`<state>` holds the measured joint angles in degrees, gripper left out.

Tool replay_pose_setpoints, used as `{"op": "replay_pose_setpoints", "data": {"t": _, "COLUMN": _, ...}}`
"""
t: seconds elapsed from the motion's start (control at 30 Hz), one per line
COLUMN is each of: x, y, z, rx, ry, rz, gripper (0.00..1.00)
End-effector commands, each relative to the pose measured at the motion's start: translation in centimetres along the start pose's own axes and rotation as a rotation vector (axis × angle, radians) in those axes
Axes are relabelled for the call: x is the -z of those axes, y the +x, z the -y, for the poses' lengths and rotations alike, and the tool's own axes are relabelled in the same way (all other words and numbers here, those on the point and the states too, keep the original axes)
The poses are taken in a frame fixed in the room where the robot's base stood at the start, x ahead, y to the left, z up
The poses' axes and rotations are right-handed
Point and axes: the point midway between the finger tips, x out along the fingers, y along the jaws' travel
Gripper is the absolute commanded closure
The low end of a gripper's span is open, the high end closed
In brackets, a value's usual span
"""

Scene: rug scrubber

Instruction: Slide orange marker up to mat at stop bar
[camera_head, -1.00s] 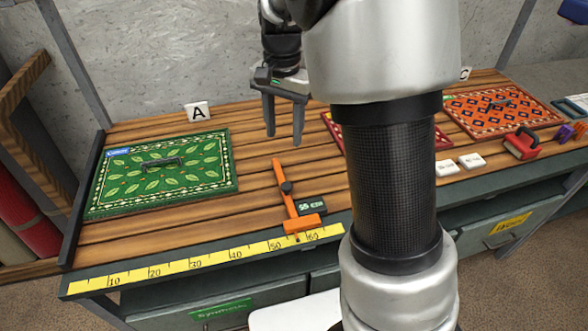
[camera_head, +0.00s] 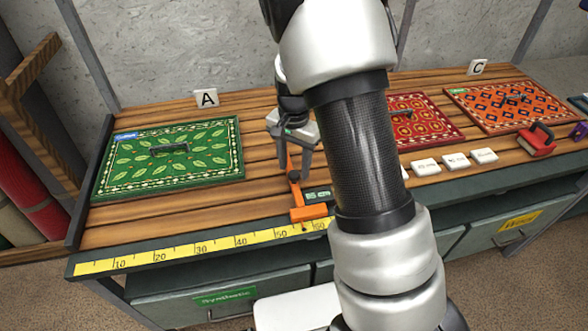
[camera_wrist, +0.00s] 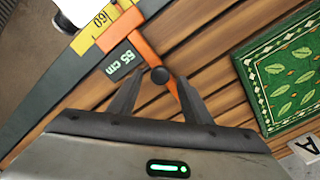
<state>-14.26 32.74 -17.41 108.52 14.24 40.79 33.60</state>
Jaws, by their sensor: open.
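The orange marker (camera_head: 308,212) is a long bar across the planks, with its foot at the yellow ruler near 55–60. It has a round dark knob (camera_head: 294,176) and a black 55 cm tag (camera_head: 318,194). The green leaf-patterned mat (camera_head: 205,164) lies to its left, with bare wood between them. The mat's left edge is close to a dark bar (camera_head: 86,192) along the table's left edge. My gripper (camera_wrist: 159,80) is open, its fingertips on either side of the knob in the wrist view. Whether they touch it I cannot tell.
A yellow ruler (camera_head: 180,250) runs along the front edge. A red mat (camera_head: 440,125), an orange mat (camera_head: 480,118), white blocks (camera_head: 456,161) and a red-handled tool (camera_head: 536,142) are at right. My arm hides part of the table's middle. Sign A (camera_head: 206,98) stands behind the green mat.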

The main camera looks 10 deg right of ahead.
Motion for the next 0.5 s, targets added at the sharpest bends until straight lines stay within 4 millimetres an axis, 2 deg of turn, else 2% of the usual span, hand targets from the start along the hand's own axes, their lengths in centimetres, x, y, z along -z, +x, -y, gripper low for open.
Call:
{"op": "replay_pose_setpoints", "data": {"t": 0.1, "x": 0.0, "y": 1.2, "z": 0.0, "rx": -0.001, "ry": 0.001, "rz": 0.001, "gripper": 0.55}}
{"op": "replay_pose_setpoints", "data": {"t": 0.2, "x": -0.1, "y": 1.7, "z": 0.0, "rx": 0.000, "ry": 0.001, "rz": 0.001, "gripper": 0.55}}
{"op": "replay_pose_setpoints", "data": {"t": 0.47, "x": -0.1, "y": 1.8, "z": 0.0, "rx": 0.000, "ry": 0.000, "rz": 0.001, "gripper": 0.55}}
{"op": "replay_pose_setpoints", "data": {"t": 0.5, "x": -0.1, "y": 1.8, "z": 0.0, "rx": 0.000, "ry": 0.000, "rz": 0.001, "gripper": 0.59}}
